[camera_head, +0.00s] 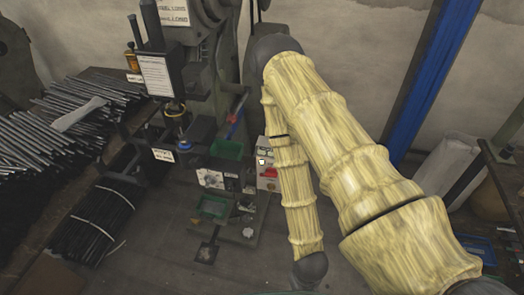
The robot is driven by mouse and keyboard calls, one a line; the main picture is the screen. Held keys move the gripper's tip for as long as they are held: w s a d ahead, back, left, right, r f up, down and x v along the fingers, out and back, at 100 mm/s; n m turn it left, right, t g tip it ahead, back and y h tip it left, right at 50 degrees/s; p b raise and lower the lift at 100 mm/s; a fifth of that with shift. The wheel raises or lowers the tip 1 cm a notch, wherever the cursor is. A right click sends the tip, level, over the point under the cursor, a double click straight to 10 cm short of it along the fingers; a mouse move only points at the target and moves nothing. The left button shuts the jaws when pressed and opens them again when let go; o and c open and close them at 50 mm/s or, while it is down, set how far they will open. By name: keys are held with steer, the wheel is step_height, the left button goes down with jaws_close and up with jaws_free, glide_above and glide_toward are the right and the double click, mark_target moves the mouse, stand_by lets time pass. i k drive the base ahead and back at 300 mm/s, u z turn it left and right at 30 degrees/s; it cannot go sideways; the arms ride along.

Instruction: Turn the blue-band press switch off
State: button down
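A grey-green press (205,75) stands at the upper middle. A narrow blue strip (237,118) with a bit of red shows on its right side; I cannot tell whether this is the blue band. A small white and red box (268,178) is low beside the press, just left of my forearm and partly hidden by it. It may be the switch box; its setting is too small to read. My yellowish arm reaches up from the lower right, bends, and hangs down to a dark wrist joint near the bottom edge. My gripper is not in view.
Metal rods (60,125) lie piled on a bench at left, with a bundle of dark rods (97,220) below. Green trays (214,208) sit by the press base. A blue post (428,80) and a white roll (447,168) stand at right. Some floor (170,265) is clear at lower left.

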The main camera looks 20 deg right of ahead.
mark_target(271, 172)
steer(key=z, duration=0.05)
steer(key=k, duration=0.5)
steer(key=u, duration=1.45)
steer(key=i, duration=0.9)
steer(key=z, duration=2.05)
